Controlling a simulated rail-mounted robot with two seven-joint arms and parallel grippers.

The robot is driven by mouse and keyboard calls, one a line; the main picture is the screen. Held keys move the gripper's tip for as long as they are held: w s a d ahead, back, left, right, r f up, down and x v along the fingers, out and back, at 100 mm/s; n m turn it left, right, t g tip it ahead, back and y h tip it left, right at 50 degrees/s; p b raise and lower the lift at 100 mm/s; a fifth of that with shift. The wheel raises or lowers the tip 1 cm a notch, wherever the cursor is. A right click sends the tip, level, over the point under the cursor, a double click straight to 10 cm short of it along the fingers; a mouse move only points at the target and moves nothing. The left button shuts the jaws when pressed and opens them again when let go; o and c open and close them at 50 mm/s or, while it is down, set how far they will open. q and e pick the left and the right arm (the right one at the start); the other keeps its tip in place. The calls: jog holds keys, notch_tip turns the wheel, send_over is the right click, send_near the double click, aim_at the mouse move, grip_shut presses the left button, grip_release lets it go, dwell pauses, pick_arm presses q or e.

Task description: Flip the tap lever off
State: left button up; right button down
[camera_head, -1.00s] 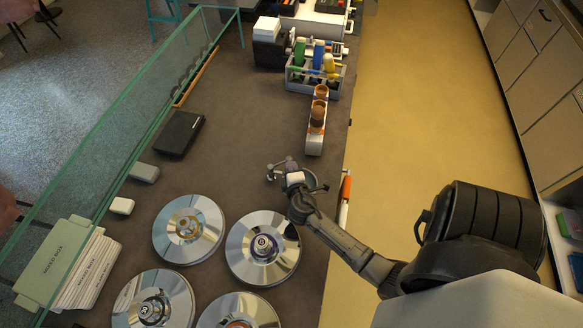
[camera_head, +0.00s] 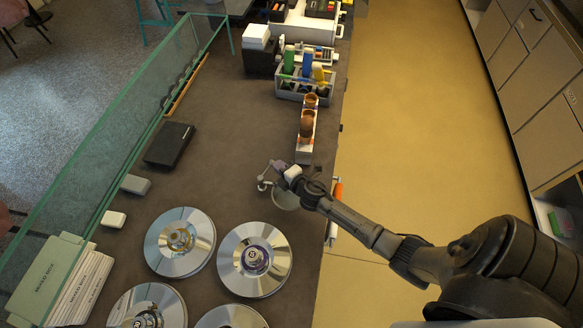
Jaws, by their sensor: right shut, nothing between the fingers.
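The small metal tap (camera_head: 264,184) stands on the dark counter, beyond the round lids. A round metal well (camera_head: 284,200) lies beside it, partly covered by my arm. My right gripper (camera_head: 280,168) is shut and empty, right at the tap. Its fingers hide part of the tap, so I cannot tell the lever from the spout, nor whether they touch. My left gripper is out of view.
Several shiny round lids (camera_head: 254,260) fill the near counter. A cone holder (camera_head: 305,140) and a bottle rack (camera_head: 304,87) stand beyond the tap. A glass screen (camera_head: 120,130) edges the left side. An orange-handled tool (camera_head: 335,205) lies at the right edge.

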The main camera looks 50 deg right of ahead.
jog(key=shift+w+a, duration=0.1)
jog(key=shift+w, duration=0.9)
jog(key=shift+d+f, duration=0.1)
jog(key=shift+d, duration=0.1)
jog(key=shift+w+b, duration=0.1)
jog(key=shift+b, duration=0.2)
jog(key=shift+d+f, duration=0.1)
jog(key=shift+f, duration=0.1)
